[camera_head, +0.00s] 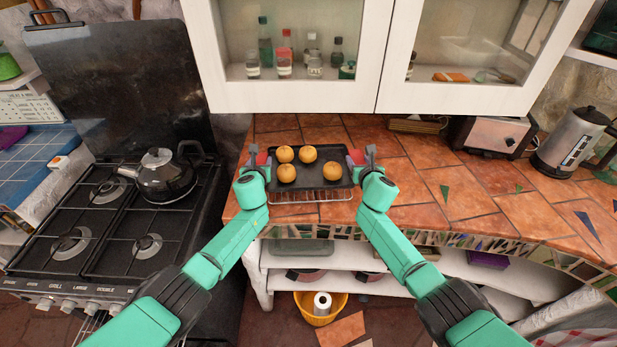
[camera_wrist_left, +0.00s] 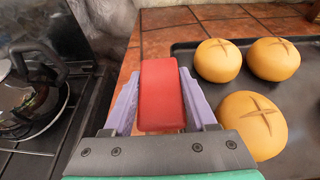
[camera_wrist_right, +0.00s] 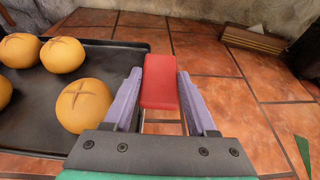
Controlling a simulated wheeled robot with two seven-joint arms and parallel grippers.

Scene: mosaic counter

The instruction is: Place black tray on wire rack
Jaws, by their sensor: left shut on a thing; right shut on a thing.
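The black tray (camera_head: 308,180) carries several round scored buns (camera_head: 331,171) and looks about level over the tiled counter. A wire rack (camera_head: 310,196) shows under its front edge; the tray hides the rest. I cannot tell whether tray and rack touch. My left gripper (camera_head: 258,164) is shut on a red grip (camera_wrist_left: 160,92) at the tray's left end. My right gripper (camera_head: 364,162) is shut on a matching red grip (camera_wrist_right: 160,80) at its right end. The tray also shows in the left wrist view (camera_wrist_left: 300,112) and the right wrist view (camera_wrist_right: 132,62).
A stove (camera_head: 115,225) with a dark kettle (camera_head: 165,178) stands at the left. White glass-door cabinets (camera_head: 290,95) hang above the counter. A toaster (camera_head: 490,135) and an electric kettle (camera_head: 570,142) stand at the back right. Counter tiles (camera_head: 430,180) right of the tray are mostly clear.

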